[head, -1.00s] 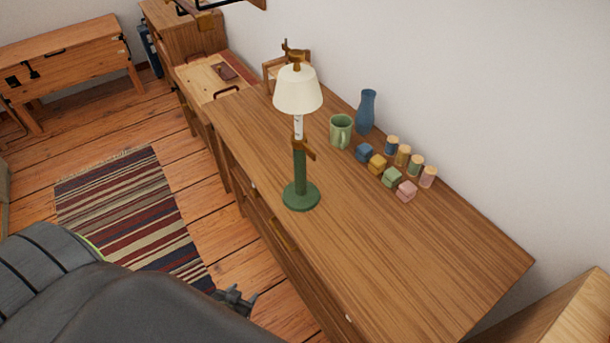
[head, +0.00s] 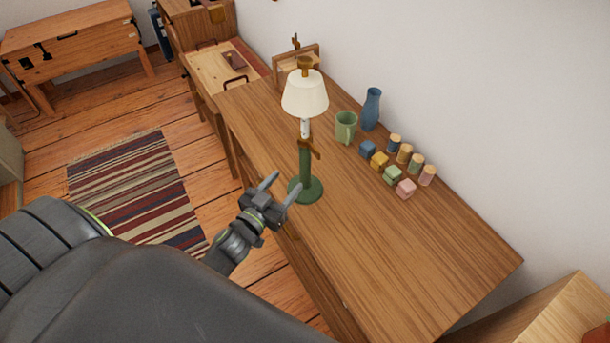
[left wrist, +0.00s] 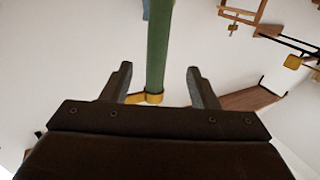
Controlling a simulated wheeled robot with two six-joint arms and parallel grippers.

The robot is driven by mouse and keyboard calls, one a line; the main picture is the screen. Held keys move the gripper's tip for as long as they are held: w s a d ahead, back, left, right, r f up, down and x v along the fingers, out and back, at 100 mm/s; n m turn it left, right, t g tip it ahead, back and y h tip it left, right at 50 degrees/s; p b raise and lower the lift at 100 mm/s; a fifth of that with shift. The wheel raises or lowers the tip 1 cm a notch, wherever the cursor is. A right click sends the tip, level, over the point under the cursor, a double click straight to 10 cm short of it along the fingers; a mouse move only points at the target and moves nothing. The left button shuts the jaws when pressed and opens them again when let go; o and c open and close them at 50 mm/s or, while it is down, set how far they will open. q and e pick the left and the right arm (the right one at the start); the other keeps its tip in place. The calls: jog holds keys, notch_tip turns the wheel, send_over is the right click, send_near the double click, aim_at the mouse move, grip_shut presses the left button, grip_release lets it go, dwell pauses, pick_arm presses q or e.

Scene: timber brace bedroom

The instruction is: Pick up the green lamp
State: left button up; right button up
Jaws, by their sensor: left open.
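The green lamp (head: 305,164) stands upright on the wooden dresser, with a green base and stem and a cream shade (head: 305,93). A brown bracket-like piece sits partway up its stem. My left gripper (head: 282,187) is open and empty at the dresser's front edge, just left of the lamp's base in the head view. In the left wrist view the green stem (left wrist: 158,50) appears between and beyond the two open fingers (left wrist: 158,84); I see no contact. My right gripper is not in view.
A green mug (head: 346,127), a blue vase (head: 371,109), several small coloured blocks (head: 380,160) and several small cylinders (head: 404,153) stand behind and right of the lamp. The dresser top (head: 390,250) is clear at the near right. A striped rug (head: 135,190) lies on the floor.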

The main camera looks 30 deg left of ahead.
aim_at(301, 166)
pick_arm(q)
jog(key=w, duration=0.5)
jog(key=shift+w+d, duration=0.3)
jog(key=shift+w, duration=0.05)
jog(key=shift+w+d+f+b, duration=0.1)
jog(key=shift+w+d+b, duration=0.05)
jog(key=shift+w, duration=0.8)
jog(key=shift+w+d+f+b, duration=0.1)
jog(key=shift+w+b, duration=0.05)
jog(key=shift+w, duration=0.85)
jog(key=shift+w+d+f+b, duration=0.1)
jog(key=shift+w+d+b, duration=0.05)
jog(key=shift+w, duration=0.8)
jog(key=shift+s, duration=0.1)
grip_shut()
jog(key=shift+r, duration=0.1)
